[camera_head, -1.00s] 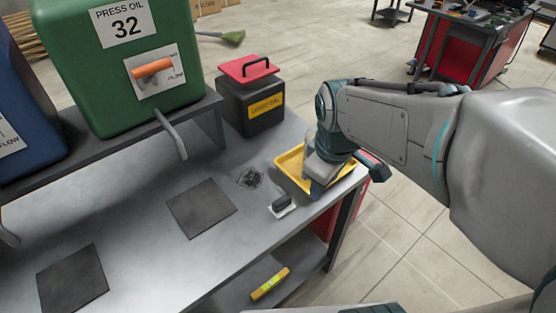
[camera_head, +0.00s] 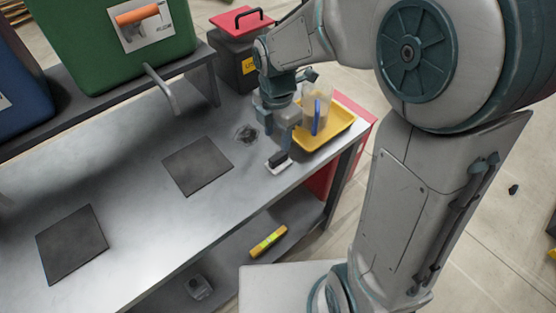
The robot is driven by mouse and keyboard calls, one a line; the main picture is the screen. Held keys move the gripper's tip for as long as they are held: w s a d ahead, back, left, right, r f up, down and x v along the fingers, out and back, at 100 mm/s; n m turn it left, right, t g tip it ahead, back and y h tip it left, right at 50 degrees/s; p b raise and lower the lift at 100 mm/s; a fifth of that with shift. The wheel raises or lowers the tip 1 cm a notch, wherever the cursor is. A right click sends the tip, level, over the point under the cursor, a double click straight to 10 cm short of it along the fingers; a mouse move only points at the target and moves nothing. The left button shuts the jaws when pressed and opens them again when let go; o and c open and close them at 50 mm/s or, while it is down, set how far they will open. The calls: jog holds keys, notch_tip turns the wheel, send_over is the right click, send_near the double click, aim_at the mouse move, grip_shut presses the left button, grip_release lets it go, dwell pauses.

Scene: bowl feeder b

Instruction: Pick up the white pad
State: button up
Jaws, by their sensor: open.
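The white pad (camera_head: 279,165) lies on the grey metal bench, near its front edge and just left of the yellow tray. A dark block or handle sits on top of it, and its white edge shows around the base. My gripper (camera_head: 277,139) points down, open and empty, just behind and above the pad in the picture. Its fingers look close to the pad, but I cannot tell the exact height gap.
The yellow tray (camera_head: 338,134) holds a clear container (camera_head: 317,103) and a blue item right beside my gripper. A dark smudge (camera_head: 246,134) and a dark mat (camera_head: 197,166) lie left. A black box with red lid (camera_head: 238,22) stands behind. A yellow level (camera_head: 268,241) lies on the lower shelf.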

aim_at(279, 155)
notch_tip(279, 155, down, 5)
jog(key=shift+r, duration=0.2)
jog(key=shift+w+d+f, duration=0.1)
jog(key=shift+w+f, duration=0.1)
jog(key=shift+f, duration=1.1)
jog(key=shift+w+d+f, duration=0.1)
jog(key=shift+w+f, duration=0.1)
jog(key=shift+f, duration=1.1)
jog(key=c, duration=0.6)
